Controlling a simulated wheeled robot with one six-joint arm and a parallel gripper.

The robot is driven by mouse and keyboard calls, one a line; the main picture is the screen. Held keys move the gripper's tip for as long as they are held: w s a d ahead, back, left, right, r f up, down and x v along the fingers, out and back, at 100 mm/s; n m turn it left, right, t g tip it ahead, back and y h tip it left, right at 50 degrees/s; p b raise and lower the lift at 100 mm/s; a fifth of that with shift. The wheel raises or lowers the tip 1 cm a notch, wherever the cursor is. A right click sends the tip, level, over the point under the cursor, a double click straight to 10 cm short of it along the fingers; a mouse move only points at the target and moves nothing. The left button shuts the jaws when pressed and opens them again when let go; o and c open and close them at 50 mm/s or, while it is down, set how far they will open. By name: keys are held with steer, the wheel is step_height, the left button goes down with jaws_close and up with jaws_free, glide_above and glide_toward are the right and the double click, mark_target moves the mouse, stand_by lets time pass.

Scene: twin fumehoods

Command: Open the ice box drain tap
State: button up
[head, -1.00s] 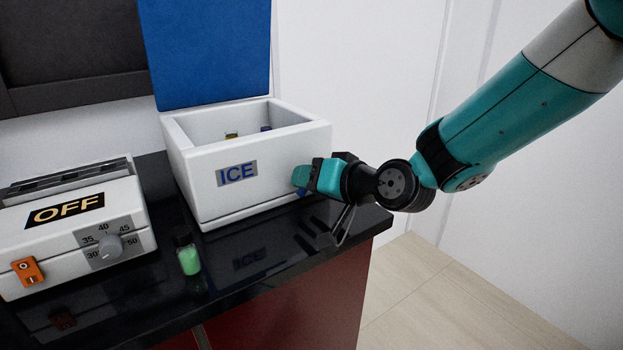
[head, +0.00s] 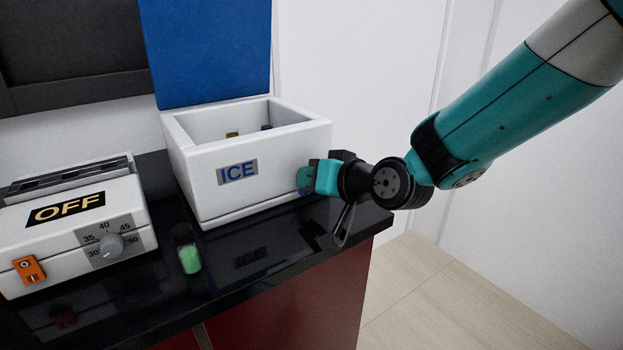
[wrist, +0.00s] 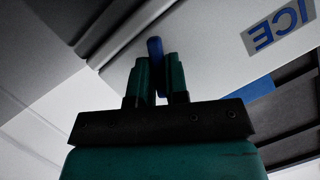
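The white ice box (head: 205,190), labelled ICE, stands on the black bench with its blue lid (head: 205,50) raised. Its drain tap shows as a small blue handle (wrist: 155,48) between my fingers in the wrist view. In the head view my gripper (head: 304,179) is at the lower right of the box's front, covering most of the tap. In the wrist view my gripper (wrist: 158,78) has its two green fingers close together, one on each side of the blue handle, and looks shut on it. The tap's body and spout are hidden.
A white heater (head: 75,225) marked OFF, with a dial and an orange switch, stands at the left. A vial with green contents (head: 189,258) stands between it and the ice box. The bench's right edge lies just under my wrist. Open floor (head: 410,295) is at the right.

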steer(key=o, duration=0.3)
steer(key=shift+o, duration=0.2)
steer(key=shift+s+d, duration=0.1)
steer(key=b+v, duration=0.2)
steer(key=v, duration=1.5)
steer(key=shift+s+d, duration=0.1)
steer(key=shift+d, duration=0.05)
